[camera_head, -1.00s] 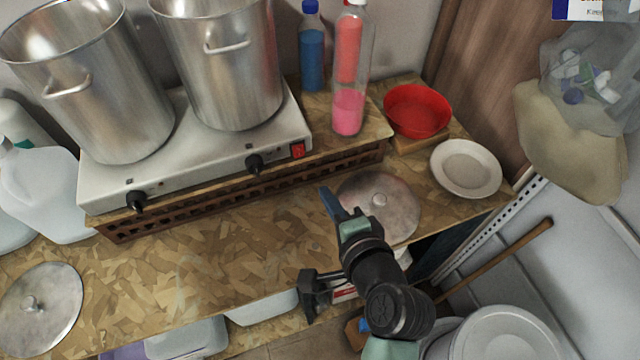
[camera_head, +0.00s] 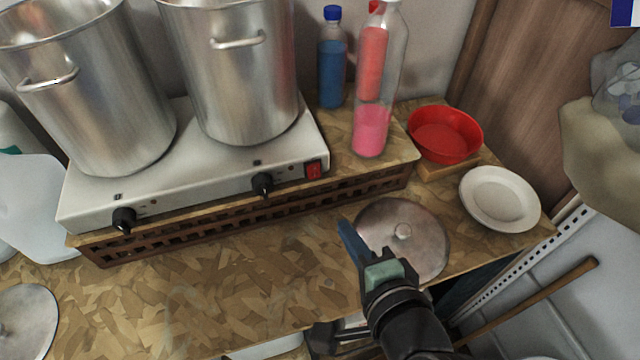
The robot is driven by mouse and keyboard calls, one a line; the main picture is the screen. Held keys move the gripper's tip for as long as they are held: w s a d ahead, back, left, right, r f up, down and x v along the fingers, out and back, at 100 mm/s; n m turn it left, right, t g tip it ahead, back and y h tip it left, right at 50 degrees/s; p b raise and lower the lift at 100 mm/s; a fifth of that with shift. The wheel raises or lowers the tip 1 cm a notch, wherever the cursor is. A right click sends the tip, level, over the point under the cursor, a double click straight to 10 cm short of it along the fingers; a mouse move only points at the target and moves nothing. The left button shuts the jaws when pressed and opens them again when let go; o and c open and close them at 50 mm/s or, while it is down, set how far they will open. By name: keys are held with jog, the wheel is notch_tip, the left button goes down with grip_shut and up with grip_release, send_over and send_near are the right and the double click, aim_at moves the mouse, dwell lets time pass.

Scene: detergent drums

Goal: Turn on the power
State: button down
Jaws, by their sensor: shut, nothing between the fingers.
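A white two-burner hot plate (camera_head: 200,180) stands on a wooden board at the back of the table. A small red power switch (camera_head: 313,169) sits at the right end of its front face. Two black knobs (camera_head: 263,184) and (camera_head: 124,219) are on the same face. My gripper (camera_head: 345,228) is in front of and below the red switch, slightly to its right, and apart from it. Its blue fingers are shut and empty, pointing up and left. The switch is unobstructed; its on or off position cannot be told.
Two steel pots (camera_head: 240,80) and (camera_head: 90,100) stand on the hot plate. A pink-filled bottle (camera_head: 371,130) and a blue bottle (camera_head: 332,75) stand right of them. A metal lid (camera_head: 425,235) lies behind my gripper. A red bowl (camera_head: 445,135) and white plate (camera_head: 499,197) are farther right.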

aim_at(314, 171)
jog(key=p+x, duration=0.1)
jog(key=x, duration=0.3)
jog(key=p+x, duration=0.1)
jog(key=x, duration=0.4)
jog(key=r+x, duration=0.1)
jog(key=x, duration=0.3)
jog(key=shift+w+a+f+p, duration=0.1)
jog(key=shift+w+a+p, duration=0.15)
jog(key=shift+w+p, duration=0.25)
jog(key=shift+w, duration=0.1)
jog(key=shift+w+t+b, duration=0.1)
jog(key=shift+t+b, duration=0.2)
jog(key=shift+b, duration=0.4)
jog(key=shift+r+p, duration=0.85)
jog(key=shift+p, duration=0.05)
jog(key=shift+f, duration=0.1)
